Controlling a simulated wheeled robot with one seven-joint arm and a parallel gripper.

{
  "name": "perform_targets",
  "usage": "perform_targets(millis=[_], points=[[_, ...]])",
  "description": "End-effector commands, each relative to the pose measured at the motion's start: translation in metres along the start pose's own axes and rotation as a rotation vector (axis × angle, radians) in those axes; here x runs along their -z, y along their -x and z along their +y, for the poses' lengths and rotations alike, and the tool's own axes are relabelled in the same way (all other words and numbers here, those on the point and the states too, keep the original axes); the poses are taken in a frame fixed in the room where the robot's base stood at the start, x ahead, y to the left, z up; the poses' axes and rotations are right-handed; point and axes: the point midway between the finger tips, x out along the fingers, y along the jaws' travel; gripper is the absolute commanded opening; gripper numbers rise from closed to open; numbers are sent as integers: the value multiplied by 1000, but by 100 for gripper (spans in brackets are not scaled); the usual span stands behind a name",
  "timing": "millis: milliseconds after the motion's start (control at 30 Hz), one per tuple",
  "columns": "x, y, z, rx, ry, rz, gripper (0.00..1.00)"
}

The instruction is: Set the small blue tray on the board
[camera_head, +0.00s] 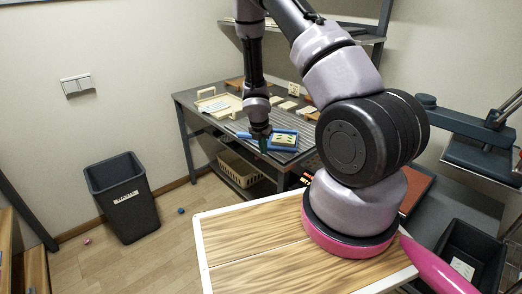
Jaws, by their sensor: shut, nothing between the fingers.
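The small blue tray (284,139) is on the workbench near its front edge, with small yellow-green pieces showing inside it. My gripper (263,146) is at the tray's left side, pointing down, shut with nothing held. Its fingertips are small and dark here, and I cannot tell whether they touch the tray. A blue strip (243,134) shows just left of the gripper. A dark ribbed surface (280,156) lies at the bench's front, by the tray; I cannot tell whether it is the board.
A cream tray (211,97) and several pale blocks (288,105) are farther back on the bench (192,100). A cream basket (238,170) sits on the shelf below.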

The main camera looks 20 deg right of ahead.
Motion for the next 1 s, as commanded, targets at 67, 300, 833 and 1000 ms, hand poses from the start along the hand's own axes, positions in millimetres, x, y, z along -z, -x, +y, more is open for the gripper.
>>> perform_targets(millis=[67, 300, 833, 1000], points=[[-7, -2, 0, -1, -4, 0, 0], [-14, -3, 0, 0, -2, 0, 0], [-37, -9, -2, 0, -8, 0, 0], [-65, -17, -2, 1, -8, 0, 0]])
